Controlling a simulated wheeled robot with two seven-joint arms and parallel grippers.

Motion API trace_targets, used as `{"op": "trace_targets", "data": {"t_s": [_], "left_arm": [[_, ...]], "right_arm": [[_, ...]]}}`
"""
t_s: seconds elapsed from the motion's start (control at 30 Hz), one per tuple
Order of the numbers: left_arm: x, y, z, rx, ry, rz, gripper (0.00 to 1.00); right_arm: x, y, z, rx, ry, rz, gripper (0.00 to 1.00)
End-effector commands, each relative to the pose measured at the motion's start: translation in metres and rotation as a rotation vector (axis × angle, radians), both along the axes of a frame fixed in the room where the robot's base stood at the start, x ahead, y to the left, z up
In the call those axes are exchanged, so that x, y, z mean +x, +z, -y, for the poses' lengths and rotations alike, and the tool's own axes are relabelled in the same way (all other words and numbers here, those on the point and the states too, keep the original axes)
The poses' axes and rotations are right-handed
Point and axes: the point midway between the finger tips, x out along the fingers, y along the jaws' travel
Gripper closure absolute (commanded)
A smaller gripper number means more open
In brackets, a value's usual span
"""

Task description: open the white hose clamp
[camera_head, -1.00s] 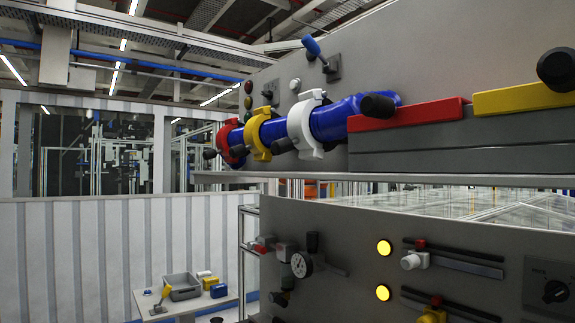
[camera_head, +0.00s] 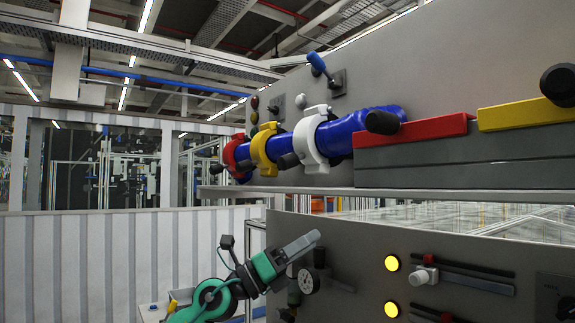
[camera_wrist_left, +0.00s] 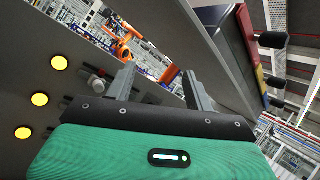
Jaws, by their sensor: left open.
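The white hose clamp (camera_head: 308,143) sits around the blue hose (camera_head: 350,128) on the upper shelf, to the right of a yellow clamp (camera_head: 265,150) and a red clamp (camera_head: 235,155). A dark knob shows at the white clamp's lower left; I cannot tell whether it belongs to this clamp. My left gripper (camera_head: 312,240) is below the shelf and below the white clamp, apart from it, pointing up and to the right. In the left wrist view its two fingers (camera_wrist_left: 158,75) are spread with nothing between them. The clamp is not clearly visible there. My right gripper is not in view.
The shelf edge (camera_head: 440,188) juts out between my left gripper and the hose. The lower panel carries a gauge (camera_head: 308,281), lit yellow buttons (camera_head: 391,263) and sliders. Red (camera_head: 415,131) and yellow (camera_head: 525,112) bars lie to the right of the hose.

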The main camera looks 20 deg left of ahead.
Motion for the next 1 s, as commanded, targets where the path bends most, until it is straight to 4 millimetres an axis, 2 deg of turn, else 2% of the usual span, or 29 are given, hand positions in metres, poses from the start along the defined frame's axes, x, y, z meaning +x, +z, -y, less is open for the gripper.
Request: {"op": "trace_targets", "data": {"t_s": [0.03,0.17,0.27,0.4,0.53,0.63,0.77,0.87,1.0], "left_arm": [[0.000,0.019,-0.004,0.082,0.030,0.044,0.47],[0.001,0.052,-0.018,0.291,0.117,0.123,0.47],[0.002,0.079,-0.036,0.443,0.202,0.166,0.47],[0.001,0.116,-0.073,0.631,0.341,0.195,0.47],[-0.004,0.144,-0.107,0.758,0.457,0.192,0.47],[-0.008,0.159,-0.129,0.819,0.521,0.181,0.47],[-0.011,0.168,-0.141,0.856,0.560,0.170,0.47],[-0.007,0.170,-0.141,0.862,0.566,0.167,0.47],[0.009,0.171,-0.130,0.861,0.563,0.167,0.47]], "right_arm": [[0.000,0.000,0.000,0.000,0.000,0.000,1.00],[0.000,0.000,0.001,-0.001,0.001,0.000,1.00],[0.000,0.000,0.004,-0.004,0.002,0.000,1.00],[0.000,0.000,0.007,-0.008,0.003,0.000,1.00],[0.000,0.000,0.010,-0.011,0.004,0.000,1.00],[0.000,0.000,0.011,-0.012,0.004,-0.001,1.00],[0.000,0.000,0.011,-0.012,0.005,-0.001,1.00],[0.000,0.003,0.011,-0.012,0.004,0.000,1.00],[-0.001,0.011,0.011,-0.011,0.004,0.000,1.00]]}}
